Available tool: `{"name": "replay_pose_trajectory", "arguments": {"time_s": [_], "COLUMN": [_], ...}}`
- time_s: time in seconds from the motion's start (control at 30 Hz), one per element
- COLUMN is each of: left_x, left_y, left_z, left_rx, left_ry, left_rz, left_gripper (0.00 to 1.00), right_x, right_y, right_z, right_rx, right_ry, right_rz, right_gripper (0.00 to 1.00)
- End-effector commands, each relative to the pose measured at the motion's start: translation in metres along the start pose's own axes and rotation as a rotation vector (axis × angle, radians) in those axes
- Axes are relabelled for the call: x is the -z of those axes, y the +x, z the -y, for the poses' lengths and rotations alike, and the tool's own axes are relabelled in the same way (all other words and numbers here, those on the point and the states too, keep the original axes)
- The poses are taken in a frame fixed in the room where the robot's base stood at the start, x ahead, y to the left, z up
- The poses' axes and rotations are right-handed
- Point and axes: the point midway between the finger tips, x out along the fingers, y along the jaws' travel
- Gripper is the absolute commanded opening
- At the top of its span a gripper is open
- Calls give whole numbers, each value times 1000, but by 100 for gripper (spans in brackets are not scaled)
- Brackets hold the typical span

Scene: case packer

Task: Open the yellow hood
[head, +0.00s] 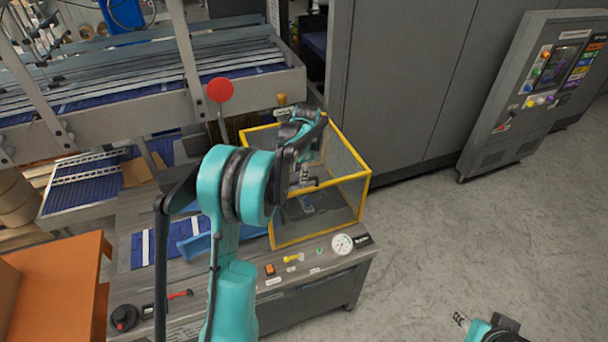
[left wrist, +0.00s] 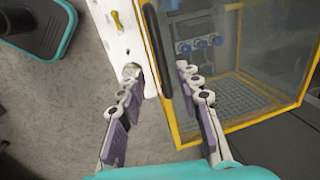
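The yellow hood (head: 368,185) is a yellow-framed box with clear or mesh panels on the machine bench, and it looks closed. In the left wrist view, its yellow frame (left wrist: 180,125) carries a long black handle (left wrist: 155,48). My left gripper (head: 305,182) is at the hood, partly hidden by my own arm in the head view. In the left wrist view, its two fingers (left wrist: 158,69) are spread, with the handle's lower part showing between them. I cannot tell whether they touch it. My right gripper (head: 460,319) is low at the right, away from the hood; its opening is unclear.
The bench (head: 310,290) has a gauge (head: 342,244) and small switches in front of the hood. A red disc (head: 220,90) stands left of it. A grey cabinet (head: 400,80) is behind, a control console (head: 535,90) at right. The floor at right is clear.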

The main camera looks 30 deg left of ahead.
Motion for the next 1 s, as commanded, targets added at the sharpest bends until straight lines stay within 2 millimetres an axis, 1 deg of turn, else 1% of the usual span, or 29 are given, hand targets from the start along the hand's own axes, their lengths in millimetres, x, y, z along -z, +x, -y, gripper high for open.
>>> {"name": "replay_pose_trajectory", "arguments": {"time_s": [0.03,0.1,0.2,0.3,0.6,0.63,0.67,0.7,0.73,0.77,1.0], "left_x": [0,0,0,0,0,0,0,0,0,0,-1], "left_y": [9,20,32,40,43,43,43,43,43,43,42], "left_z": [0,0,0,0,0,0,0,0,0,0,0], "left_rx": [0,0,0,0,1,1,1,1,1,1,1], "left_ry": [-1,-1,-1,-2,-2,-2,-2,-2,-2,-2,-2], "left_rz": [0,0,-1,-1,-1,-1,-1,-1,-1,-1,-1], "left_gripper": [34,34,34,34,34,29,21,10,3,0,0], "right_x": [0,0,1,1,1,1,1,1,1,1,1], "right_y": [0,0,-1,-1,-1,-1,-1,-1,-1,-1,-1], "right_z": [0,0,0,0,0,0,0,0,0,0,0], "right_rx": [0,0,0,0,0,0,0,0,0,0,0], "right_ry": [0,0,0,0,0,0,0,0,0,0,0], "right_rz": [0,0,0,0,0,0,0,0,0,0,0], "right_gripper": [40,40,40,40,40,40,40,40,40,40,40]}}
